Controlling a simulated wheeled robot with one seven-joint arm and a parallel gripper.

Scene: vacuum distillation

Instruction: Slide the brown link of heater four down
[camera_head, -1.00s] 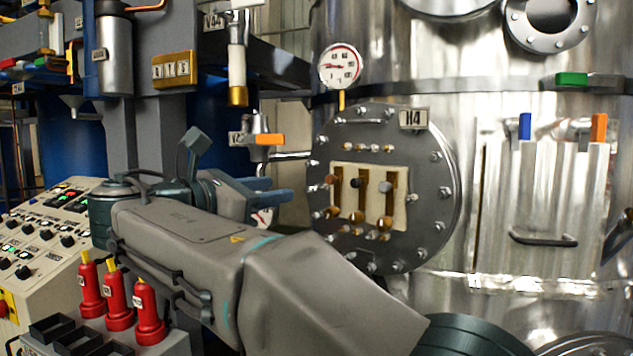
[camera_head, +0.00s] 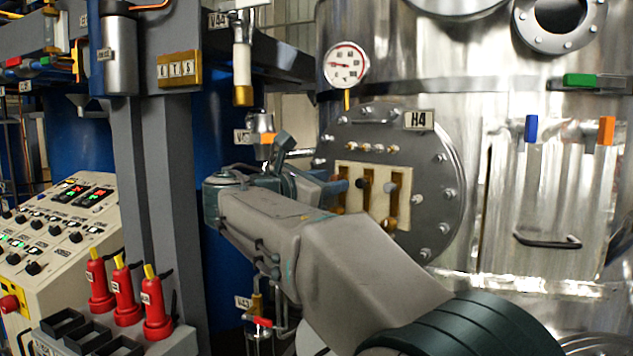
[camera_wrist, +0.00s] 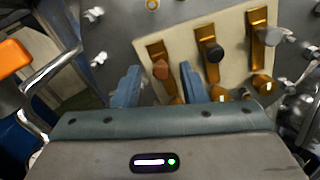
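The heater four panel is the round bolted plate marked H4 (camera_head: 418,121), with a cream board carrying three upright brass bars. In the wrist view the brown link (camera_wrist: 161,70) is the round knob on the left bar, near its upper middle. The black link (camera_wrist: 213,51) and the pale grey link (camera_wrist: 272,38) sit on the other two bars. My gripper (camera_wrist: 160,69) is open, its blue fingers apart to either side of the brown link; I cannot tell whether they touch it. In the head view my gripper (camera_head: 334,187) hides the brown link.
Brass studs (camera_head: 378,148) line the panel above the board. A pressure gauge (camera_head: 346,64) is above the panel. An orange-handled valve (camera_head: 266,138) and its pipe are to the left.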

